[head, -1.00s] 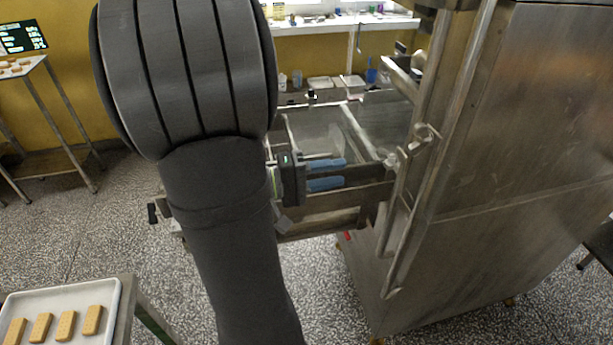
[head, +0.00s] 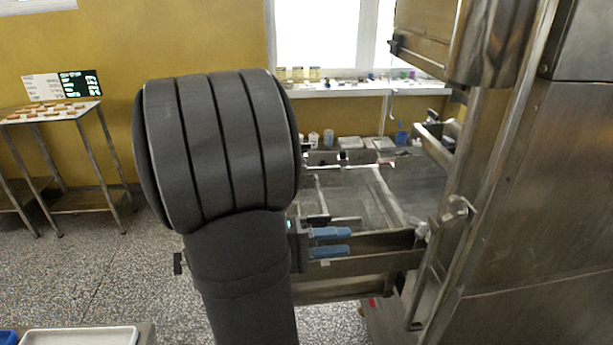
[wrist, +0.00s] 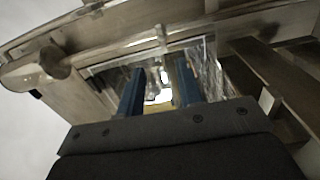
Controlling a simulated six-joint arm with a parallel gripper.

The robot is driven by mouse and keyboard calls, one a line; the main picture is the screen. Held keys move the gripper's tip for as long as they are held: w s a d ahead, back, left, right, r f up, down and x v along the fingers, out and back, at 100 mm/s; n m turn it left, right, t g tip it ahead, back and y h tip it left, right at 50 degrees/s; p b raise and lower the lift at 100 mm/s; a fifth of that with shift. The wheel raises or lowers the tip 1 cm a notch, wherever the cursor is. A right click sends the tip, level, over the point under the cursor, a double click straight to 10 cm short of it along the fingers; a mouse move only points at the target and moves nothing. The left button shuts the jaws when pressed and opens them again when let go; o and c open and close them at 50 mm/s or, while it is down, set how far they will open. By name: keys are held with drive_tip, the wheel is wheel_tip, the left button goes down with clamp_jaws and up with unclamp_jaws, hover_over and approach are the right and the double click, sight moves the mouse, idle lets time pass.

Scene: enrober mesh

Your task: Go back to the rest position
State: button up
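My gripper (head: 338,242) shows in the head view with two blue fingers spread apart and nothing seen between them. It is beside the open metal machine bed (head: 345,192), left of the tall steel cabinet. In the wrist view my gripper (wrist: 160,88) also has its blue fingers apart, with an empty gap between them. My dark arm hides part of the machine's left side.
The tall steel cabinet (head: 545,200) fills the right. A metal stand (head: 70,118) with biscuits is at the far left. A white tray's rim (head: 80,336) shows at the bottom left. A window shelf (head: 350,90) holds small items. Speckled floor lies open at left.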

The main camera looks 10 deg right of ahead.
sight(415, 234)
drive_tip(key=shift+d, duration=0.1)
drive_tip(key=d, duration=1.6)
drive_tip(key=shift+d, duration=0.3)
drive_tip(key=shift+d, duration=0.4)
drive_tip(key=n, duration=0.2)
drive_tip(key=r+n, duration=0.1)
drive_tip(key=n, duration=0.2)
drive_tip(key=shift+w+a, duration=0.1)
idle(2.5)
idle(0.3)
